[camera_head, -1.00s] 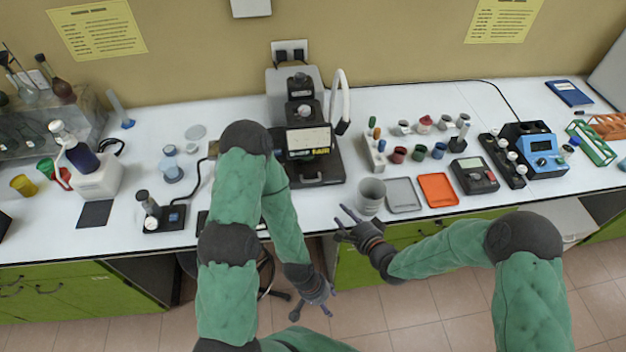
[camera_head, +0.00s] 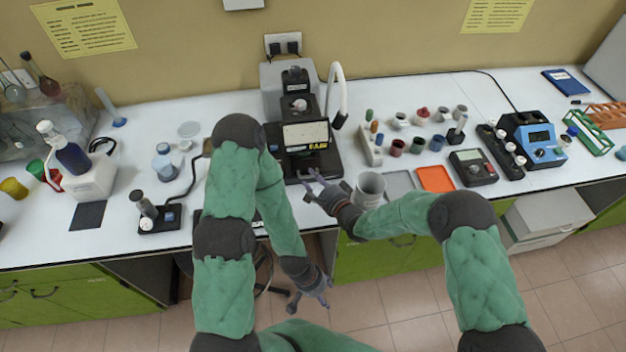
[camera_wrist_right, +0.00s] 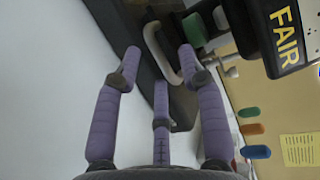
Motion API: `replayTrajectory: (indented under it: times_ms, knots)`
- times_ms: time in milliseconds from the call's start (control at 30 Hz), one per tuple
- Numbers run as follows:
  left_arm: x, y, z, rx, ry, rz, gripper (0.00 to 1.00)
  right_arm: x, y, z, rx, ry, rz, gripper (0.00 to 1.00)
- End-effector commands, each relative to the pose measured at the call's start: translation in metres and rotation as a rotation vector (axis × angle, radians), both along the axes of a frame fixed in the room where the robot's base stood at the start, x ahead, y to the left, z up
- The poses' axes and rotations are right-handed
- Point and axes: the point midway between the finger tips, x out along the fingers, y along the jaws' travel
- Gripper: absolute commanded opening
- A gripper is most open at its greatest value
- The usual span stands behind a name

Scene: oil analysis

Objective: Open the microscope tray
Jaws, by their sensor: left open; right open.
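The microscope-like instrument (camera_head: 300,105) is dark and grey with a lit label panel, and stands at the back of the bench. A pale U-shaped handle (camera_wrist_right: 157,45) on its dark base shows in the right wrist view. My right gripper (camera_head: 310,183) is open and empty at the instrument's front edge. In the right wrist view its purple fingers (camera_wrist_right: 160,68) reach up to the handle, with one finger beside its right side; I cannot tell whether they touch it. My left gripper (camera_head: 322,293) is open and empty, low in front of the bench.
A grey cup (camera_head: 369,190) stands close to my right wrist. A grey tray (camera_head: 399,182) and an orange tray (camera_head: 435,179) lie to its right. A white curved tube (camera_head: 336,88) rises beside the instrument. A small device (camera_head: 158,217) stands at the bench's left front.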

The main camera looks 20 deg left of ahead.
Motion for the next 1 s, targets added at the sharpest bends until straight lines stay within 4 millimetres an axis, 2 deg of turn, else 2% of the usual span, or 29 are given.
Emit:
replayTrajectory:
  times_ms: [133,433,567,600,867,1000]
  knots:
    - [0.000,0.000,-0.001,0.000,0.000,0.000,0.60,0.005,0.007,-0.002,0.000,0.000,0.000,0.41]
    - [0.000,0.000,-0.001,0.000,0.000,0.000,0.60,0.006,0.008,-0.002,0.000,0.001,-0.001,0.41]
    - [0.000,0.000,-0.001,0.000,0.000,0.000,0.60,0.006,0.008,-0.002,0.000,0.001,-0.001,0.04]
    - [0.000,0.000,-0.001,0.000,0.000,0.000,0.60,0.006,0.008,-0.002,0.000,0.001,-0.001,0.00]
    - [0.000,0.000,0.000,0.000,0.000,0.000,0.60,0.002,0.005,-0.002,0.000,0.001,-0.001,0.00]
    - [0.000,0.000,0.004,0.000,0.000,0.000,0.60,-0.021,-0.009,-0.002,-0.001,0.005,-0.001,0.00]
